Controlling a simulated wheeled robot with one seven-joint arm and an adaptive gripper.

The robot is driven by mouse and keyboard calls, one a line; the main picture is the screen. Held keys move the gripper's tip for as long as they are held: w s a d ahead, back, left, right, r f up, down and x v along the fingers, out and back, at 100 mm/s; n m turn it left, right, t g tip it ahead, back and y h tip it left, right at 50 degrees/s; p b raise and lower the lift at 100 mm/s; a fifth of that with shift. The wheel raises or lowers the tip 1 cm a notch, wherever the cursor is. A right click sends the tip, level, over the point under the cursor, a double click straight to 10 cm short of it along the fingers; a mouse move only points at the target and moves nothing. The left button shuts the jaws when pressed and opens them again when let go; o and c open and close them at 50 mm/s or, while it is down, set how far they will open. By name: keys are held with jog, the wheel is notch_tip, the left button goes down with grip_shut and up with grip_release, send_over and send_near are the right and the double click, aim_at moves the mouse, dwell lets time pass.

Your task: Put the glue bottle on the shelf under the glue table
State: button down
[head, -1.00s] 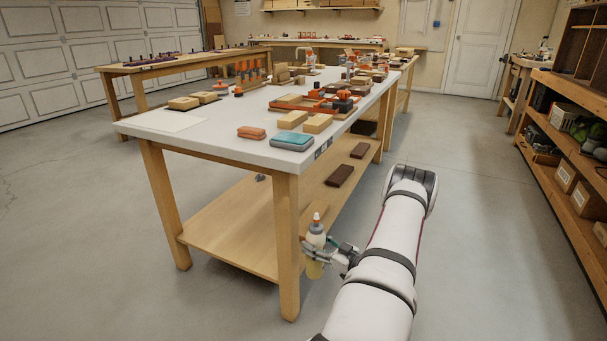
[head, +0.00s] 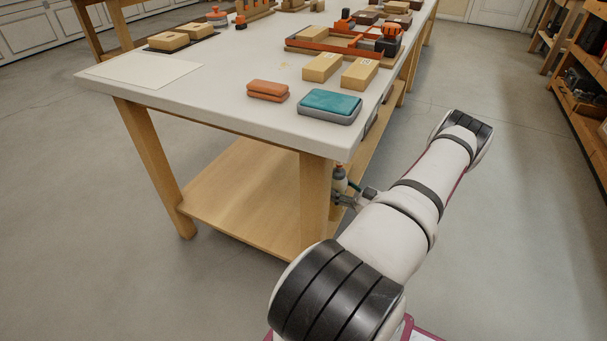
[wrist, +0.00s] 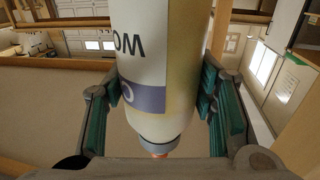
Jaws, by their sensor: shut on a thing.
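The glue bottle (head: 339,181), pale with an orange-red tip, is upright just right of the table's near leg in the head view, at a height between tabletop and shelf. My gripper (head: 343,199) is shut on it. In the wrist view the bottle (wrist: 142,62), white and yellow with a purple band and dark lettering, sits between the green-padded fingers of my gripper (wrist: 155,100), cap end at the bottom of the picture. The table (head: 225,105) has a white top and a low wooden shelf (head: 235,190). I cannot tell whether the bottle is over the shelf.
The near table leg (head: 315,200) stands close beside the bottle. The visible front part of the shelf is bare. Wooden shelving (head: 585,95) stands at the right, with open floor between.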

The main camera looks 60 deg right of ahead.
jog(key=w+a+f+b, duration=0.4)
jog(key=w+a+b, duration=0.1)
jog(key=w, duration=0.5)
jog(key=shift+w+a+f, duration=0.25)
jog(key=shift+w+a, duration=0.15)
jog(key=shift+a, duration=0.45)
jog(key=shift+f, duration=0.2)
jog(key=c, duration=0.7)
grip_release()
jog(key=s+a+p, duration=0.1)
jog(key=s+p, duration=0.3)
jog(key=s, duration=0.8)
